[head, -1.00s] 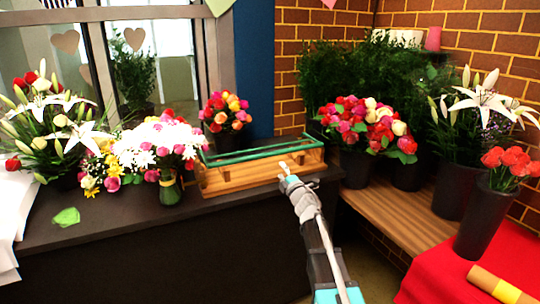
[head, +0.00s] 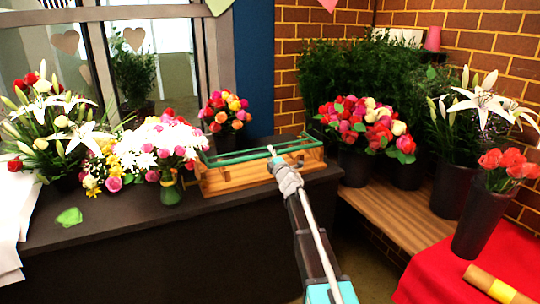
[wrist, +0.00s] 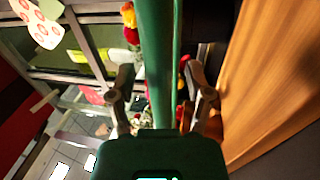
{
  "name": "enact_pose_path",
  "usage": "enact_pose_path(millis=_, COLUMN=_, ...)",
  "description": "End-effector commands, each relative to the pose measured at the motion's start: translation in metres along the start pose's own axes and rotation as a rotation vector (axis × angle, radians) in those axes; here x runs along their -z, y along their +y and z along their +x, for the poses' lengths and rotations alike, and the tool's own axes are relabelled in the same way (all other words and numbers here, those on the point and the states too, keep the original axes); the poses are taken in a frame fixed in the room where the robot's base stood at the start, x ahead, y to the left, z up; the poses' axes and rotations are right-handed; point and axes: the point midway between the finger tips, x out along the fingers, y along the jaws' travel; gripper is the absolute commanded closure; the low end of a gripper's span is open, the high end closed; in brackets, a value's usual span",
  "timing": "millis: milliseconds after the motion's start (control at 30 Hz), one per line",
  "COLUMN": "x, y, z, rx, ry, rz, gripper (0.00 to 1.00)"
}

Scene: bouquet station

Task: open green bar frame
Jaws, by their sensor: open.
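The green bar frame (head: 236,160) lies flat across the top of a wooden planter box (head: 235,181) on the dark counter. In the wrist view, a green bar (wrist: 155,60) runs lengthwise between my two spread fingers (wrist: 160,88). The fingers are open with a gap on both sides of the bar, and I see no clear contact. The box's wooden wall (wrist: 270,75) fills the right of the wrist view. The box's inside is mostly hidden.
A flower bouquet (head: 148,150) stands left of the box, and a potted bouquet (head: 225,112) stands behind it. Red and pink flowers (head: 372,125) in dark pots are to the right. A green scrap (head: 69,216) lies on the counter's left, where the front is clear.

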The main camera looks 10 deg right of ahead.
Motion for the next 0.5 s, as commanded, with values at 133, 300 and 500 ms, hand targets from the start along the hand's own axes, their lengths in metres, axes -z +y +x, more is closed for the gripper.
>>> enact_pose_path(millis=133, x=0.0001, y=-0.0001, z=0.0001, rx=0.000, ry=0.000, rz=0.000, gripper=0.35)
enact_pose_path(millis=300, x=0.0000, y=-0.0001, z=-0.0001, rx=0.000, ry=0.000, rz=0.000, gripper=0.48)
enact_pose_path(millis=500, x=-0.0001, y=0.0000, z=-0.0001, rx=0.000, ry=0.000, rz=0.000, gripper=0.85)
